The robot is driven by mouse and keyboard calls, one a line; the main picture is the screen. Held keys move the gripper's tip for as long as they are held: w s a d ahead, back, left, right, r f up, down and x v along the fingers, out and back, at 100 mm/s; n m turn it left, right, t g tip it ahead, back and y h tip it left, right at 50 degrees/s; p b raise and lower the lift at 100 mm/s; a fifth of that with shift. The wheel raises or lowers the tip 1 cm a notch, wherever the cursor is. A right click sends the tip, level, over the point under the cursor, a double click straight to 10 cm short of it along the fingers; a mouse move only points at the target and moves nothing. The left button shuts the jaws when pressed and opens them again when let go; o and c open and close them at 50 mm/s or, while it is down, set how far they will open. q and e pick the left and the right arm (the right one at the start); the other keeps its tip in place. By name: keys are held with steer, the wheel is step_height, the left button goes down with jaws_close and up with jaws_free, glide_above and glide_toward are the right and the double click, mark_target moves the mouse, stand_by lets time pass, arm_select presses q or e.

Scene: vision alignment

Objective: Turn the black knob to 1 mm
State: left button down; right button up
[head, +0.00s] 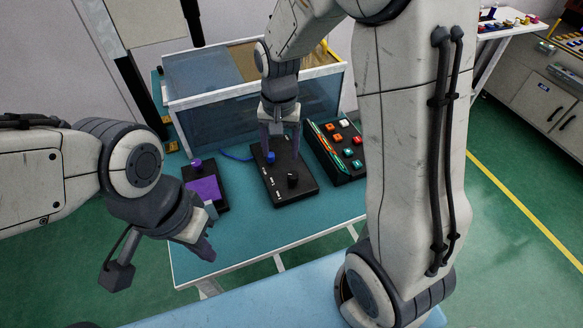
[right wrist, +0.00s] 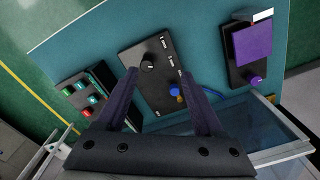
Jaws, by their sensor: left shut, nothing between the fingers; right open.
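The black control box (head: 284,188) lies on the teal table and carries a black knob (head: 293,180) and a blue knob (head: 270,158). In the right wrist view the black knob (right wrist: 148,66) has a light mark on top, and the blue knob (right wrist: 175,91) is nearer the camera. White labels line the box edge, too small to read surely. My right gripper (head: 281,149) is open, pointing down over the box's far part; its fingers (right wrist: 160,74) hold nothing. My left gripper (head: 207,248) is shut and empty near the table's front left.
A purple-topped black device (head: 204,188) sits left of the box. A panel with coloured buttons (head: 340,150) stands close on the right. A glass-walled bin (head: 205,108) is behind. The table front (head: 255,225) is clear.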

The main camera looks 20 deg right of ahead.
mark_target(293, 174)
steer(key=w+d+f, duration=0.1)
steer(key=f, duration=0.3)
steer(key=d+f+m, duration=0.1)
steer(key=f, duration=0.4)
steer(key=w+d+f+m, duration=0.1)
steer(key=d+f, duration=0.1)
steer(key=f, duration=0.3)
steer(key=shift+w, duration=0.35)
jaws_close()
